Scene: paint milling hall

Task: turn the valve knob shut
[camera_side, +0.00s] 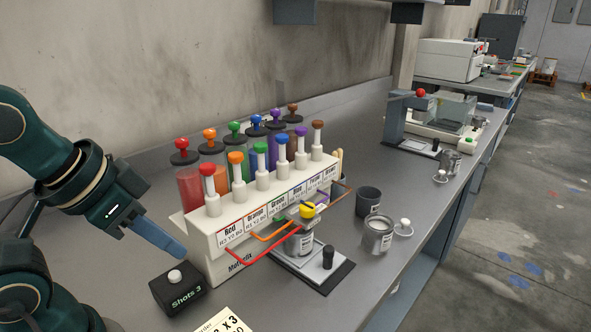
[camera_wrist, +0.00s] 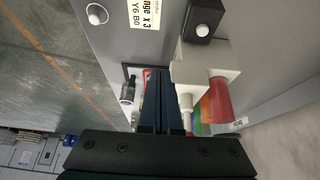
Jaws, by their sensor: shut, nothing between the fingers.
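A white paint dispenser (camera_side: 221,237) stands on the bench, with a row of upright knobs on top in red, orange, green, blue, purple and brown. A yellow knob (camera_side: 307,210) sits at its front, where the coloured spouts meet above a can (camera_side: 299,242). I cannot tell which of these is the task's valve knob. My gripper (camera_side: 181,252) is shut and empty, left of the dispenser and apart from the knobs. In the wrist view my fingers (camera_wrist: 160,76) point past the dispenser's white body (camera_wrist: 190,68), hiding part of its front; the yellow knob cannot be made out there.
A black box (camera_side: 178,290) marked "Shots 3" with a white button sits below my fingertips. A printed card (camera_side: 226,321) lies near it. A dark cup (camera_side: 368,200) and an open can (camera_side: 377,234) stand to the right.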

